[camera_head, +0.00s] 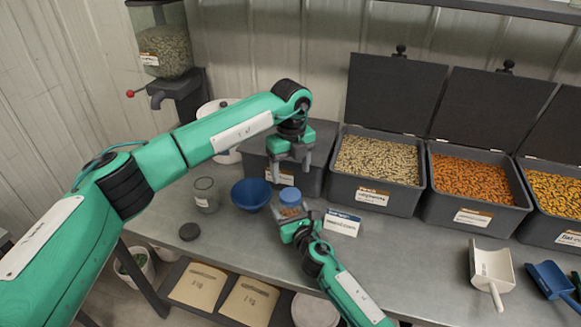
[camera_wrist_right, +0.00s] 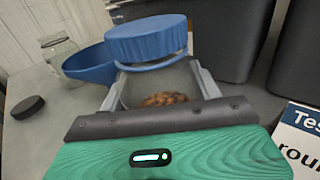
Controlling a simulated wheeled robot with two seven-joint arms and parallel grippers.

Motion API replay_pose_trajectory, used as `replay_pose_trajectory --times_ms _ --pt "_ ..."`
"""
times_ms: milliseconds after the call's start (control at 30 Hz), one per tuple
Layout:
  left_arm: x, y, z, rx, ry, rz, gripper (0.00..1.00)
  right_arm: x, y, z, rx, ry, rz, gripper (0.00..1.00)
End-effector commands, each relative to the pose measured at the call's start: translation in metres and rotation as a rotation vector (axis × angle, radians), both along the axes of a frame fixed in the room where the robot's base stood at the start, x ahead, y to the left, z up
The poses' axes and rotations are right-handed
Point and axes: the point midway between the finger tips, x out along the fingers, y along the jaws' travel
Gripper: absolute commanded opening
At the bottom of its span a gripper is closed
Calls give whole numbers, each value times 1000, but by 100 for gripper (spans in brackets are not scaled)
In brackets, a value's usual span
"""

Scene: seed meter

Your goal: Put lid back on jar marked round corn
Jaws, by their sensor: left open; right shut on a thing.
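A clear jar (camera_head: 291,211) with brownish seed at its bottom stands on the bench, between the fingers of my right gripper (camera_head: 295,219). The jar also shows in the right wrist view (camera_wrist_right: 158,90). A blue lid (camera_head: 290,196) is at its mouth; in the right wrist view the lid (camera_wrist_right: 148,38) looks slightly tilted over the clear rim, and I cannot tell if it is seated. My left gripper (camera_head: 289,170) is open, fingers down, just above the lid and apart from it. A card (camera_head: 342,223) stands right of the jar; the wrist view shows part of "round" on it.
A blue bowl (camera_head: 251,194), an empty glass jar (camera_head: 206,195) and a dark round lid (camera_head: 189,231) are to the left. Open seed bins (camera_head: 375,197) line the back right. A white scoop (camera_head: 491,267) and a blue scoop (camera_head: 550,279) lie at right. The front-middle bench is clear.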

Motion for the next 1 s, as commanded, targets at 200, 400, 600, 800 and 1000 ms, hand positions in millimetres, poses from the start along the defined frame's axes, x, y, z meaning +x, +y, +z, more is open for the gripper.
replay_pose_trajectory --times_ms 200,400,600,800,1000 --pt "0 1 1 1 1 241 70 0 0 0 0 0 0 0" --pt "0 1 2 1 1 326 70 0 0 0 0 0 0 0" --pt "0 1 2 1 1 332 70 0 0 0 0 0 0 0" --pt "0 1 -1 0 2 331 70 0 0 0 0 0 0 0" --pt "-1 1 -25 2 4 331 70 0 0 0 0 0 0 0"
